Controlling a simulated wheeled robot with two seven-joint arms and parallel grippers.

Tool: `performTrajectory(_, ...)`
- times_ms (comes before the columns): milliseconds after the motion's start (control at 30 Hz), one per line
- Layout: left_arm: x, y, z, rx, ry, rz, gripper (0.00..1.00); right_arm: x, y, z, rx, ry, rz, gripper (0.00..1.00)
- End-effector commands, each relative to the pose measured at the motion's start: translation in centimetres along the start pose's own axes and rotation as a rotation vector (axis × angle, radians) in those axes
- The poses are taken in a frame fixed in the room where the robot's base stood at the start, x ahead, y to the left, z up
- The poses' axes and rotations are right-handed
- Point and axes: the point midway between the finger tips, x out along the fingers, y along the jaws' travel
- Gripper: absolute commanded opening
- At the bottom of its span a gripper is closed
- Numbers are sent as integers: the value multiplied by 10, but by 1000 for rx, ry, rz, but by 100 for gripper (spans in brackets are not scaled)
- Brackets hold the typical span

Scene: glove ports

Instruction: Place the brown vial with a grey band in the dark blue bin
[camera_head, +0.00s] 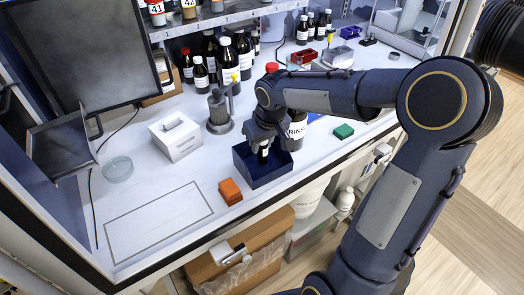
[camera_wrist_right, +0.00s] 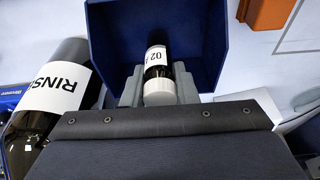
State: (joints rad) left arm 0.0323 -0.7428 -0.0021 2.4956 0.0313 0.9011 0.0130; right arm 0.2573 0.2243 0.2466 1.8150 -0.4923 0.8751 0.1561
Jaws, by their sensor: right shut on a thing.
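The dark blue bin (camera_head: 276,178) stands open on the white worktop near its front edge; its walls also show in the wrist view (camera_wrist_right: 207,40). My right gripper (camera_head: 264,140) is shut on a small dark vial (camera_head: 264,151) over the bin. In the wrist view, my right gripper's fingers (camera_wrist_right: 158,84) flank the vial (camera_wrist_right: 157,58), which has a white label reading 02 and a pale cap. A grey band cannot be made out. Whether the vial touches the bin floor cannot be told. My left gripper is not in view.
A large dark RINS-labelled bottle (camera_wrist_right: 62,95) stands close beside the bin. A white box (camera_head: 176,137) and a grey stand (camera_head: 219,112) are to the left. An outlined worktop area (camera_head: 160,222) is clear.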

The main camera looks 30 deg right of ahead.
Motion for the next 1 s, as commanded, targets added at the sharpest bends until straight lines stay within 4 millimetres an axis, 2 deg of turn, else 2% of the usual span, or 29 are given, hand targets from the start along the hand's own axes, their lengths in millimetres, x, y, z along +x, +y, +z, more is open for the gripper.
performTrajectory(33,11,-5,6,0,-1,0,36,15,0,4,0,-1,0,5)
performTrajectory(67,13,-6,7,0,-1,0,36,17,0,5,0,0,0,5)
performTrajectory(467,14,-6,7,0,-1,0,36,20,0,6,0,0,0,5)
performTrajectory(500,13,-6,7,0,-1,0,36,19,0,6,0,0,0,29)
performTrajectory(633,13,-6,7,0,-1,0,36,18,0,5,0,0,0,46)
performTrajectory(1000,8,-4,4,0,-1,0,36,12,0,4,0,0,0,48)
